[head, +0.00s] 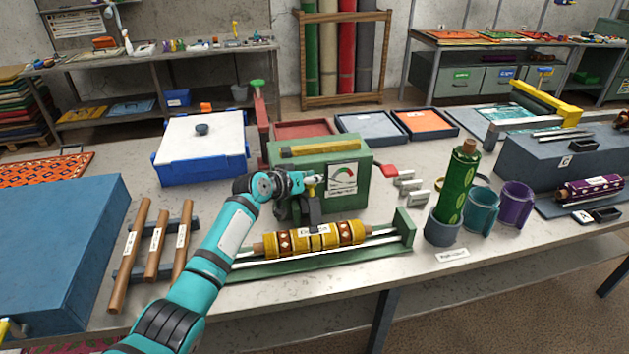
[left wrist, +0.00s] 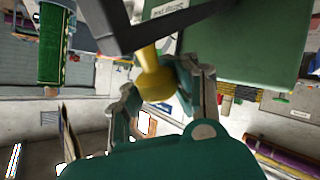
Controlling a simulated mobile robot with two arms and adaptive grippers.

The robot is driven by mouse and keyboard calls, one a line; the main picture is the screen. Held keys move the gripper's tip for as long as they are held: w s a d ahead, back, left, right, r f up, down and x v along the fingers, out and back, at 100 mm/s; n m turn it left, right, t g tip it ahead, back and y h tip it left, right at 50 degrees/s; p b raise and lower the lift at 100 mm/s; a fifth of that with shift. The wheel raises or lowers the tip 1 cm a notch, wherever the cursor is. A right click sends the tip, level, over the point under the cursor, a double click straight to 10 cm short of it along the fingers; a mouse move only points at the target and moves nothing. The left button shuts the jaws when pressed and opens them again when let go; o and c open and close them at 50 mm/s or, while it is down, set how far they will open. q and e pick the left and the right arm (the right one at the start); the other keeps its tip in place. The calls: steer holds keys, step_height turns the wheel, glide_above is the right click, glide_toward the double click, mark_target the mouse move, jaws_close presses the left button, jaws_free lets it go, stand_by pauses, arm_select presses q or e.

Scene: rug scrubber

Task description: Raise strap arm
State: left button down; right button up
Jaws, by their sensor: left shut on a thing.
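My left gripper (head: 308,183) is in front of the green box with a dial gauge (head: 360,157). It is shut on a yellow knob, which shows between the fingers in the left wrist view (left wrist: 155,82). The knob joins a dark grey bar (left wrist: 150,30), which I take to be the strap arm. In the head view the dark bar (head: 315,208) shows just below the fingers, above a yellow patterned roll (head: 345,233). The roll lies on a green cradle (head: 404,228) with pale rails. My gripper hides part of the bar. My right gripper is not in view.
A blue lidded bin (head: 203,170) stands behind left. Three wooden rollers (head: 157,238) lie on a rack at left, beside a large blue block (head: 50,245). A green roll (head: 456,185) stands in a cup at right, next to teal and purple cups (head: 515,203).

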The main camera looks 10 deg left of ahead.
arm_select(q)
steer(key=c, duration=1.6)
jaws_free()
steer(key=shift+w+a+r, duration=0.2)
steer(key=shift+a+r, duration=0.2)
steer(key=shift+r, duration=0.05)
steer(key=o, duration=0.6)
steer(key=shift+s+a+r, duration=0.15)
steer(key=shift+s+a, duration=0.2)
steer(key=shift+s, duration=0.25)
steer(key=shift+w+d+f, duration=0.15)
steer(key=shift+d+f, duration=0.15)
steer(key=shift+d, duration=0.05)
steer(key=v, duration=1.2)
steer(key=shift+a, duration=0.2)
